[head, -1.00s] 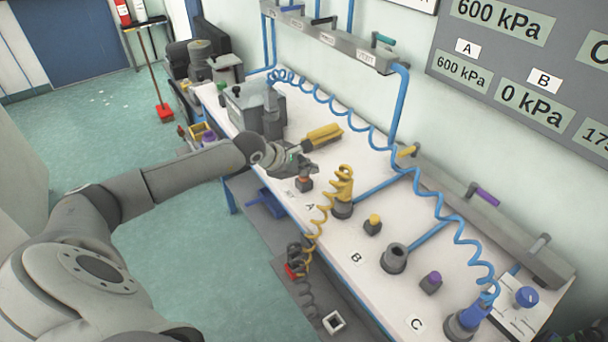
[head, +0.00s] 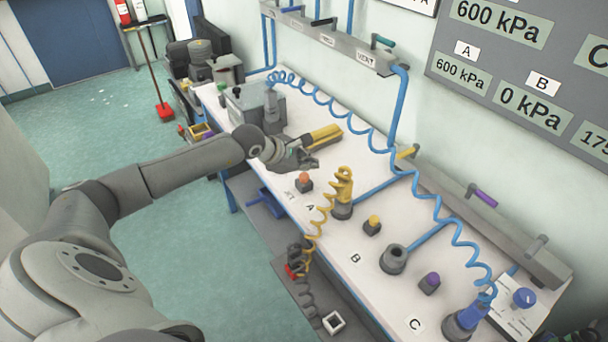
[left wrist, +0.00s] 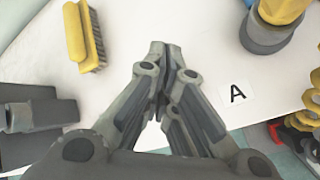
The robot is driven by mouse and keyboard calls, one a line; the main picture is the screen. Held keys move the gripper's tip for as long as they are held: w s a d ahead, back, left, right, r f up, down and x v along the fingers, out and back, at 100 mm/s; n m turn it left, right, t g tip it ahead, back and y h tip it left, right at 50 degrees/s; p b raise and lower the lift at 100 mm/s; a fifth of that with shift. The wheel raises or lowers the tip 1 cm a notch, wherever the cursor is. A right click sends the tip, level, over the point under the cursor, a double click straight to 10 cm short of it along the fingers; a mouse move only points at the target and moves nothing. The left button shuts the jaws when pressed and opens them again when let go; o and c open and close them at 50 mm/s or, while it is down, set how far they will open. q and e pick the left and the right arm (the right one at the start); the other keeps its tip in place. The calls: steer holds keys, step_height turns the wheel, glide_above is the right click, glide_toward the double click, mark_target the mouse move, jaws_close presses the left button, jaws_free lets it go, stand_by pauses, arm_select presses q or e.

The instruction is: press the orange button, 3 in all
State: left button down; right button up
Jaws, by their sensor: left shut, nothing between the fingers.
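The orange button (head: 304,179) sits on a small dark base on the white bench (head: 320,240), near label A. My left gripper (head: 314,164) is shut and empty, just above and behind the button in the head view, with a small gap between them. In the left wrist view its closed fingertips (left wrist: 165,58) point over the white bench top. The button does not show in the left wrist view; the fingers may hide it. My right gripper is in neither view.
A yellow-handled brush (left wrist: 76,32) lies near the gripper. A grey socket with a yellow fitting (head: 342,190), a yellow button (head: 374,222) and a purple button (head: 433,279) stand along the bench. The gauge panel (head: 540,75) reads A 600 kPa, B 0 kPa.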

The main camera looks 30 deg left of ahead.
mark_target(307, 178)
arm_select(q)
steer(key=shift+r+p, duration=0.9)
steer(key=shift+r, duration=1.4)
steer(key=shift+d, duration=0.15)
